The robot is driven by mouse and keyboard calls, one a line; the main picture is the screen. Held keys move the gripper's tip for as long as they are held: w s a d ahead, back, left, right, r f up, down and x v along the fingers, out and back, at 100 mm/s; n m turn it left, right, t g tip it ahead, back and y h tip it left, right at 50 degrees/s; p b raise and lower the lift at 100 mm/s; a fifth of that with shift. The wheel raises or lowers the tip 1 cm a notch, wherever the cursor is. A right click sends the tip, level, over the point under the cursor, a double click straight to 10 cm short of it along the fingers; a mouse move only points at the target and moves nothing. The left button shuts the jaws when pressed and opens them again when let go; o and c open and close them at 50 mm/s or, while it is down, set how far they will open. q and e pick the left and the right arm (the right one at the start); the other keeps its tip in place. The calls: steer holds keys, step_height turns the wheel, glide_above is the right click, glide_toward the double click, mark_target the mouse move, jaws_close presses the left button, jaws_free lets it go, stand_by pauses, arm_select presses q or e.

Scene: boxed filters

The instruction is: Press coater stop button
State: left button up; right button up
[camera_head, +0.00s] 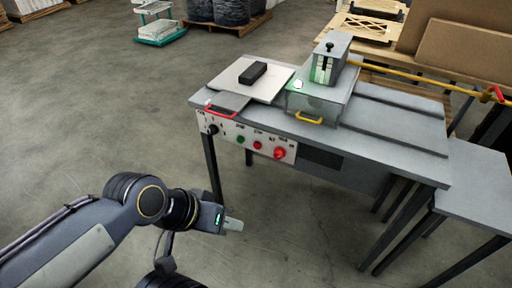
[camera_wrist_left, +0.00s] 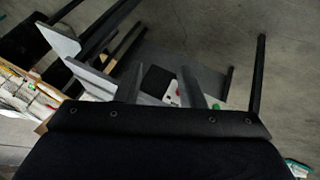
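The coater (camera_head: 318,100) is a grey metal machine on a table-like frame. Its white front control panel (camera_head: 225,132) carries a black knob (camera_head: 213,129), a green button (camera_head: 240,139), a small red button (camera_head: 257,145) and a larger red knob or button (camera_head: 280,153). The labels are too small to read. My left gripper (camera_head: 233,224) is in front of and below the panel, apart from it. In the left wrist view its two fingers (camera_wrist_left: 162,88) stand apart with nothing held between them. A red button (camera_wrist_left: 178,92) shows between them. My right gripper is not in view.
A black block (camera_head: 253,73) lies on a white plate (camera_head: 226,81) on the coater's top left. A red handle (camera_head: 221,112) and a yellow handle (camera_head: 309,119) stick out at the front edge. A yellow pipe (camera_head: 430,78) runs behind. The floor (camera_head: 80,120) at left is clear.

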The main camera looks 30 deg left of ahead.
arm_select(q)
jaws_close()
stand_by(1.5)
